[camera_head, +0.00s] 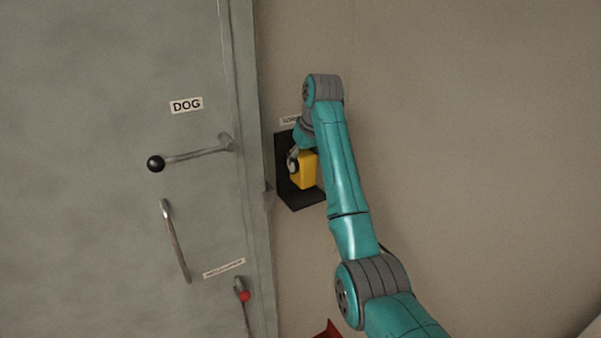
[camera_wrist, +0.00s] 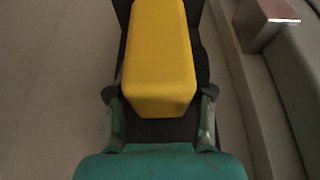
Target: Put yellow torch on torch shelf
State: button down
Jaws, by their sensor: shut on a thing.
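The yellow torch (camera_head: 303,170) is a yellow block at the black wall shelf (camera_head: 300,199), just right of the grey door. In the wrist view the torch (camera_wrist: 158,60) fills the upper middle, between the two fingers. My gripper (camera_wrist: 160,105) is shut on it. In the head view my gripper (camera_head: 294,160) shows at the torch's upper left, partly hidden by my arm. Dark shelf surface (camera_wrist: 160,130) shows behind and below the torch in the wrist view. I cannot tell whether the torch's base touches the shelf.
The grey door (camera_head: 100,80) has a "DOG" label (camera_head: 187,105), a lever with a black knob (camera_head: 156,163), a bar handle (camera_head: 175,240) and a red-knobbed lever (camera_head: 244,295). A small label (camera_head: 290,120) sits above the shelf. A red object (camera_head: 328,330) is low down. The wall at right is bare.

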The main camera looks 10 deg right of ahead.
jog(key=shift+f, duration=1.9)
jog(key=shift+c, duration=2.2)
grip_release()
jog(key=shift+f, duration=0.1)
